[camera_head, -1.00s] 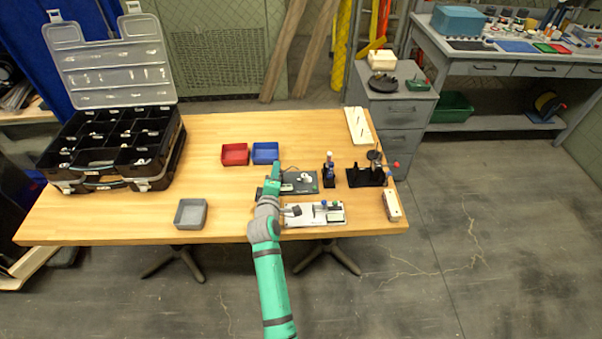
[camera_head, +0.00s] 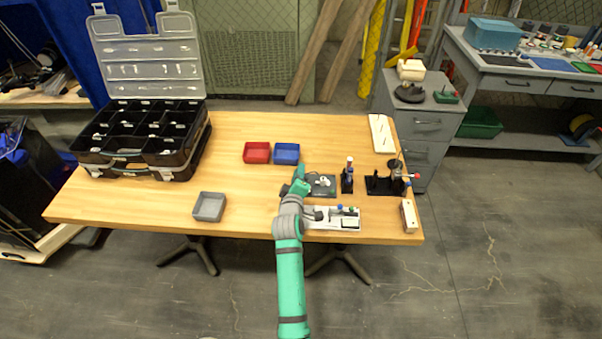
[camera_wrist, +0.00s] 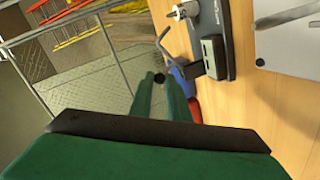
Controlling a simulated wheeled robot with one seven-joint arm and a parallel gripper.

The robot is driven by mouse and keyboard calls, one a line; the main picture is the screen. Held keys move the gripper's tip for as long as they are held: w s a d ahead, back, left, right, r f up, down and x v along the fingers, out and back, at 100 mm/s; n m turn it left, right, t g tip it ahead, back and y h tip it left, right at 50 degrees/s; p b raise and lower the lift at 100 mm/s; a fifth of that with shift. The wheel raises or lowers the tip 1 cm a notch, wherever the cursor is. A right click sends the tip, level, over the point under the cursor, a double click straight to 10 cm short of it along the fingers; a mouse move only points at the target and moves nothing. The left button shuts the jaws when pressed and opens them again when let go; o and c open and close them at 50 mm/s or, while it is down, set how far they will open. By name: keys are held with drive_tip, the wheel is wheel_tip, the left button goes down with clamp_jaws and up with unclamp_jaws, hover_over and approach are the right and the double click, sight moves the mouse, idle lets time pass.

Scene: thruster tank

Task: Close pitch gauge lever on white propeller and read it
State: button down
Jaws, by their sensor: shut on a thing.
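The small white propeller (camera_head: 323,181) sits on a dark plate (camera_head: 318,191) near the table's front right. My gripper (camera_head: 298,177) is at the left edge of this plate, beside the propeller. In the wrist view, my two green fingers (camera_wrist: 160,92) are shut on a small black knob (camera_wrist: 159,77), which shows at their tips. I cannot tell for sure that it is the gauge lever's end. A grey box (camera_wrist: 209,58) sits on the dark plate there. The gauge reading is not legible.
A light fixture board (camera_head: 345,223) lies close in front of the plate. A small black stand (camera_head: 347,180) and a black fixture (camera_head: 383,185) are to the right. Red (camera_head: 257,153), blue (camera_head: 286,153) and grey (camera_head: 209,207) trays stand left.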

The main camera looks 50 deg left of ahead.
drive_tip(key=shift+w+d, duration=0.25)
drive_tip(key=shift+d, duration=0.05)
drive_tip(key=c, duration=1.9)
unclamp_jaws()
drive_tip(key=shift+c, duration=0.2)
drive_tip(key=shift+s+a, duration=0.15)
drive_tip(key=shift+s, duration=0.05)
drive_tip(key=v, duration=1)
drive_tip(key=shift+s+d, duration=0.2)
drive_tip(key=shift+d, duration=0.05)
